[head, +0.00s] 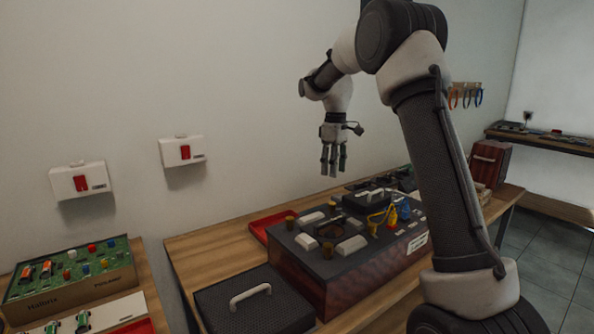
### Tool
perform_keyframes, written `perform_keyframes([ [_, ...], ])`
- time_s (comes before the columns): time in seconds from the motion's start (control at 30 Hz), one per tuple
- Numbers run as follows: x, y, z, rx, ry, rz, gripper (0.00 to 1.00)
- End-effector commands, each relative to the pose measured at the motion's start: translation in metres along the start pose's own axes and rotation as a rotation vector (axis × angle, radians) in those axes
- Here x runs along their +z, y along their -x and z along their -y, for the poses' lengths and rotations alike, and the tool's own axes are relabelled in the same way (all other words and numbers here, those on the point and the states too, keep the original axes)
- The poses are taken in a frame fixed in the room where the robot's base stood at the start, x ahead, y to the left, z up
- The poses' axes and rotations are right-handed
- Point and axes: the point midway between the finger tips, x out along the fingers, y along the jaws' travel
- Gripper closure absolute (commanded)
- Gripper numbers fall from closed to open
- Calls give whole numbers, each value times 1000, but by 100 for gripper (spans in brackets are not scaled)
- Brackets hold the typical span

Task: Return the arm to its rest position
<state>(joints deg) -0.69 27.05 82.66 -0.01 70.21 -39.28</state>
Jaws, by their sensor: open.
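My arm rises at the right of the head view and bends over to the left at the top. My gripper (334,170) hangs from it, fingers pointing down, above the workbench and in front of the wall. Its fingers stand apart and nothing shows between them. Below it is a dark box (345,272) with light blocks, brass-coloured knobs and yellow and blue cables on its top. There is a clear gap between the fingertips and the box.
A dark lid with a pale handle (250,297) lies at the bench front. A red tray (261,228) is behind the box. A green board (68,272) stands on the left table. Two white switch boxes (183,151) are on the wall. Open floor (560,270) shows at right.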

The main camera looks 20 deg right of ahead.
Motion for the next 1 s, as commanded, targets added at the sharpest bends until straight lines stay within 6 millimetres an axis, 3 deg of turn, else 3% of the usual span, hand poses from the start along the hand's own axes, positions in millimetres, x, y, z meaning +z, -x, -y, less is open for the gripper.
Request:
perform_keyframes([
  [0.17,-2,0,-2,7,-64,-9,56],
  [0.27,7,-22,6,-9,-179,12,56],
  [0.3,17,-33,14,-21,-224,31,56],
  [0.37,36,-35,29,-25,-297,41,56],
  [0.67,137,-2,111,0,-547,-3,56],
  [0.8,194,12,157,21,-637,-59,56],
  [1.0,267,15,216,57,-699,-165,56],
])
